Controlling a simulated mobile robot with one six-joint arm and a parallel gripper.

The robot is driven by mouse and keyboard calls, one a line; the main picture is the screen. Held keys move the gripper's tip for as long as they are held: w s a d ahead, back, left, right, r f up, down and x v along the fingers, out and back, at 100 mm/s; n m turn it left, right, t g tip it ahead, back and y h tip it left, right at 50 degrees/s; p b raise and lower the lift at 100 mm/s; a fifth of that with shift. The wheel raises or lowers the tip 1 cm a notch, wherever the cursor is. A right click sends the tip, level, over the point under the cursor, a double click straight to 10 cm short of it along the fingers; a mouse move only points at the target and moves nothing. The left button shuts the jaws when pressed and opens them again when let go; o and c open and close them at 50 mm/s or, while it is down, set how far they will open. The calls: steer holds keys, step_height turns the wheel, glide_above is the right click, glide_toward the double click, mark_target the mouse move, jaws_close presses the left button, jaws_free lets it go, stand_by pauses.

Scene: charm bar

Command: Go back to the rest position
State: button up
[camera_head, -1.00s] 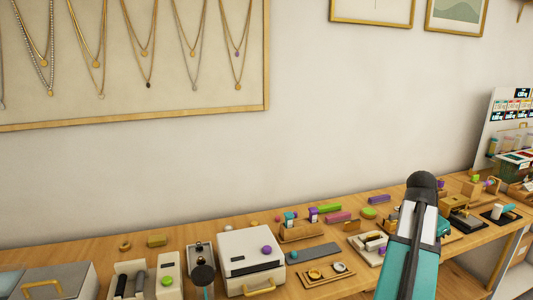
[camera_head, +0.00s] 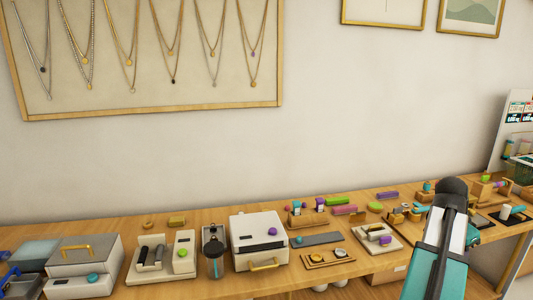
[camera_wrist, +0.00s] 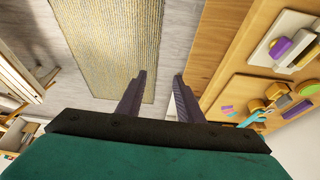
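My gripper (camera_wrist: 158,98) shows in the wrist view with its two dark fingers apart and nothing between them. It is over the floor beside the wooden bench (camera_wrist: 225,45), clear of the things on it. In the head view my arm rises at the lower right in front of the bench (camera_head: 330,285); the fingers are hidden there.
A white box with a gold handle (camera_head: 258,225), a cup-like dark container (camera_head: 213,262) and a grey mat (camera_head: 316,239) stand on the bench. A tray with a purple block (camera_wrist: 281,46) lies near its edge. A woven rug (camera_wrist: 115,40) covers part of the floor.

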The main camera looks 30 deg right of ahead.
steer(key=w+a+f+n+y, duration=0.1)
steer(key=w+a+f+n, duration=0.2)
steer(key=w+a+f, duration=0.5)
steer(key=w+a+f+n+y, duration=0.1)
steer(key=w+a+f+n, duration=0.25)
steer(key=w+f, duration=0.45)
steer(key=w+a+f+n+y, duration=0.25)
steer(key=a+f+n, duration=0.25)
steer(key=a+f, duration=1.35)
steer(key=s+a+f+n+g, duration=0.1)
steer(key=s+a+f+n, duration=0.15)
steer(key=a+f, duration=0.5)
steer(key=s+a+f+n+g, duration=0.1)
steer(key=s+a+f+n, duration=0.3)
steer(key=a, duration=0.7)
steer(key=s+a+f+n+g, duration=0.2)
steer(key=s+a+f+n, duration=0.1)
steer(key=s+a+f, duration=0.6)
steer(key=s+a, duration=0.2)
steer(key=a, duration=0.2)
steer(key=shift+f+n+g, duration=0.25)
steer(key=shift+n+g, duration=0.05)
